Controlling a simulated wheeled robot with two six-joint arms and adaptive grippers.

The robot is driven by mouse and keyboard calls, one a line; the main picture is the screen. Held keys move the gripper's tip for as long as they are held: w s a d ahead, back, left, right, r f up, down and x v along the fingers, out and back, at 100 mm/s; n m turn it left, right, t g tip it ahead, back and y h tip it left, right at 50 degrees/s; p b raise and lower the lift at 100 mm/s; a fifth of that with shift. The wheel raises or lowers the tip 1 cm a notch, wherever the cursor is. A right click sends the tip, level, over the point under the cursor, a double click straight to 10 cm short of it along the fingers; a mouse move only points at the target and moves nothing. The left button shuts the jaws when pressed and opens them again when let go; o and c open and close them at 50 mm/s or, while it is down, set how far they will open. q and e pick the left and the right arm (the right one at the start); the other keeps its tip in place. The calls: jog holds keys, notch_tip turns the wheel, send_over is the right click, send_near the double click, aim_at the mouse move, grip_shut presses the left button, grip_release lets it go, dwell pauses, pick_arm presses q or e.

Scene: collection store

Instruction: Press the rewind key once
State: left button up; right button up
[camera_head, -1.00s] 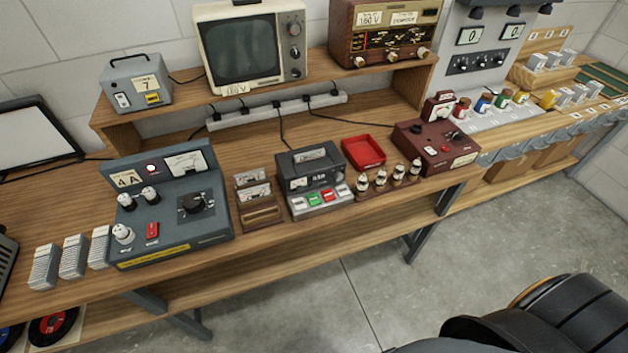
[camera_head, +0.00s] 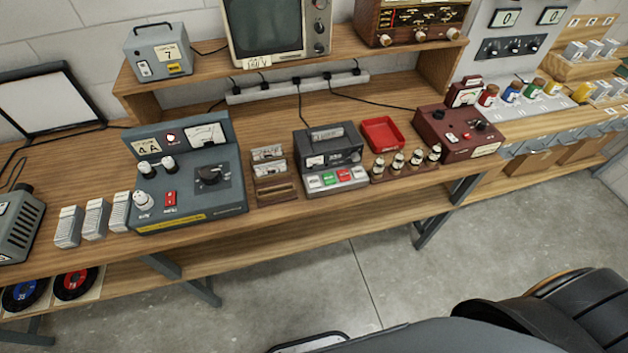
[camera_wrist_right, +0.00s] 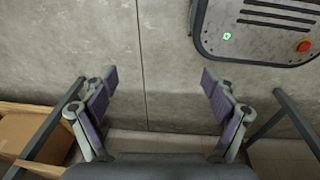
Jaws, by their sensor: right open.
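The grey cassette recorder (camera_head: 331,160) stands on the wooden bench near its front edge. Its front key row (camera_head: 337,179) has pale, green and red keys; their labels are too small to read, so I cannot tell which is rewind. My right gripper (camera_wrist_right: 160,95) shows in the right wrist view, open and empty, with bare grey floor behind it. Its fingers are far from the recorder and do not show in the head view. My left gripper is in no view.
Left of the recorder are a cassette rack (camera_head: 272,174) and a large blue-grey tester (camera_head: 187,176). On its right are a red tray (camera_head: 382,134), several valves and a maroon meter box (camera_head: 458,134). A shelf (camera_head: 290,82) stands behind. Floor before the bench is clear.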

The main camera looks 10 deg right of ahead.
grip_shut()
dwell(0.3)
jog(key=shift+d, duration=0.15)
dwell(1.1)
